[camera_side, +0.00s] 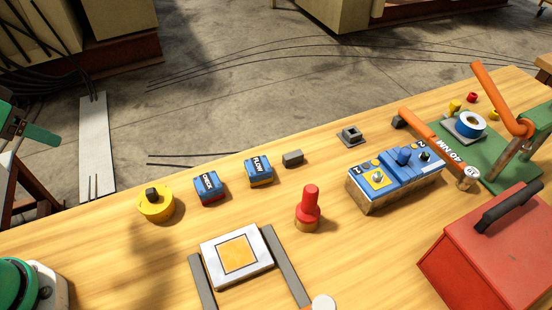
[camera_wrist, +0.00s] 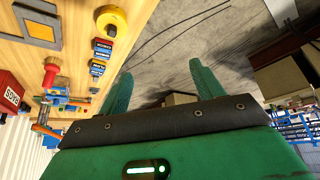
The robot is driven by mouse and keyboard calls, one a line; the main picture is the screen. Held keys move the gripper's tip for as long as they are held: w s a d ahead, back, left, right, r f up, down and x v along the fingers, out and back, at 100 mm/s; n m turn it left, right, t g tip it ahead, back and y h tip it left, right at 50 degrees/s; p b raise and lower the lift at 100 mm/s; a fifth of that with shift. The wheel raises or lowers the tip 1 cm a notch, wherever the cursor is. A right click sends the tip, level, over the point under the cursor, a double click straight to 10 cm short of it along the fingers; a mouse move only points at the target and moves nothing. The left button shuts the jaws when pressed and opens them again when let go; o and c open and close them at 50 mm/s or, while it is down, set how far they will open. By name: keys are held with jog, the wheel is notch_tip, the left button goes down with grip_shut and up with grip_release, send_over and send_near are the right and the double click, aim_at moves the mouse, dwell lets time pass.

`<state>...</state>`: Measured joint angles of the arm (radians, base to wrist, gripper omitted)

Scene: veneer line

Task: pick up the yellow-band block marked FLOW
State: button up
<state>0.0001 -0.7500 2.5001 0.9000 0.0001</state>
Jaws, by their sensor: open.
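The FLOW block (camera_side: 260,171) is blue with a white label and a yellow band low on its side. It stands on the wooden table in the side view, between the CHECK block and a small grey block. It also shows small in the wrist view (camera_wrist: 97,66), left of my fingers. The CHECK block (camera_side: 209,192) is similar but has a red band. My gripper (camera_wrist: 160,70) is open and empty, its two green fingers apart and pointing over the floor beyond the table edge. It is well away from the FLOW block.
A yellow knob (camera_side: 156,204) stands left of the CHECK block, and the small grey block (camera_side: 293,158) is right of FLOW. A red-topped peg (camera_side: 308,210), a white tile (camera_side: 236,256) and a blue control box (camera_side: 395,178) stand nearer. A red toolbox (camera_side: 490,245) is at right.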

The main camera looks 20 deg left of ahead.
jog(key=shift+o, duration=0.4)
jog(key=shift+w+r, duration=0.1)
jog(key=m+g, duration=0.6)
jog(key=m, duration=0.4)
send_over(257, 166)
jog(key=f, duration=1.5)
jog(key=shift+a+f, duration=0.25)
jog(key=shift+f, duration=0.05)
jog(key=shift+d+f, duration=0.3)
jog(key=shift+f, duration=0.05)
